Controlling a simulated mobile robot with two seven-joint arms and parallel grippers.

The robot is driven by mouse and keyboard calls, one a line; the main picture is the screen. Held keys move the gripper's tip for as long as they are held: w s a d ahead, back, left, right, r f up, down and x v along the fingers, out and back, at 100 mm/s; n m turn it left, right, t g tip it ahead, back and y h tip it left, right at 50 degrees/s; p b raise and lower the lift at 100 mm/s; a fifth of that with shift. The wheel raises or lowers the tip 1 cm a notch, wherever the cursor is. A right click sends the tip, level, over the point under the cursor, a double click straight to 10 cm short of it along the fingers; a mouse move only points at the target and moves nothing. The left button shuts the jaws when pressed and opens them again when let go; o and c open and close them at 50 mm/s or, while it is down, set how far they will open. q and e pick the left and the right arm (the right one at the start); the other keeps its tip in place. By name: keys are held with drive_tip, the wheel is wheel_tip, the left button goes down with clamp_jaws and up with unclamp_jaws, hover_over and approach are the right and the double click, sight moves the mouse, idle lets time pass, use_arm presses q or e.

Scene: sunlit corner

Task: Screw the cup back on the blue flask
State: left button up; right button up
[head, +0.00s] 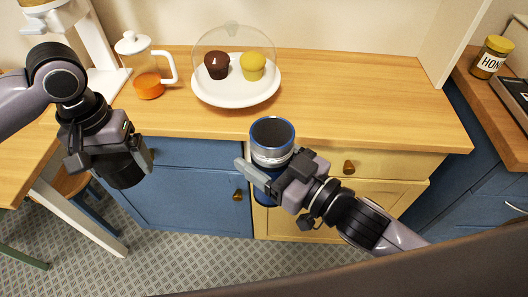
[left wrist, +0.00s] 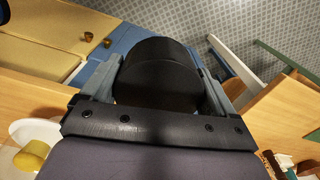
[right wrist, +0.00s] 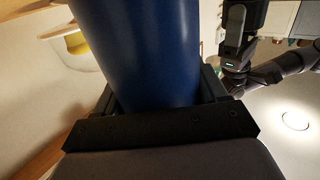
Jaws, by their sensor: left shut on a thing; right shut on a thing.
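The blue flask (head: 267,190) is upright in the head view, in front of the counter's front edge, with its silver neck and open mouth at the top. My right gripper (head: 258,172) is shut around its body; the blue body also fills the right wrist view (right wrist: 140,50). The black cup (head: 122,168) is in my left gripper (head: 112,160), left of the flask and apart from it, in front of the counter. The left wrist view shows the cup (left wrist: 157,75) between both fingers. The inside of the cup is hidden.
The wooden counter (head: 350,100) holds a domed cake plate (head: 235,97) with two muffins and a glass jug (head: 147,70) of orange liquid. A white machine stands at the far left. A honey jar (head: 492,57) stands at right. The counter's right part is clear.

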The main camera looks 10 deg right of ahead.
use_arm(q)
drive_tip(key=w+d+r+m, duration=0.3)
drive_tip(key=d+r+m, duration=0.1)
drive_tip(key=d, duration=0.5)
drive_tip(key=shift+d+r, duration=0.25)
drive_tip(key=shift+r, duration=0.4)
drive_tip(key=d+r+m, duration=0.4)
drive_tip(key=d+r, duration=0.2)
drive_tip(key=d, duration=0.4)
drive_tip(key=m, duration=0.4)
approach(270, 131)
drive_tip(key=s+f, duration=0.1)
drive_tip(key=s, duration=0.2)
drive_tip(key=shift+a, duration=0.2)
drive_tip(key=shift+f, duration=0.1)
drive_tip(key=shift+f, duration=1.9)
drive_tip(key=shift+a, duration=0.1)
drive_tip(key=shift+f, duration=0.9)
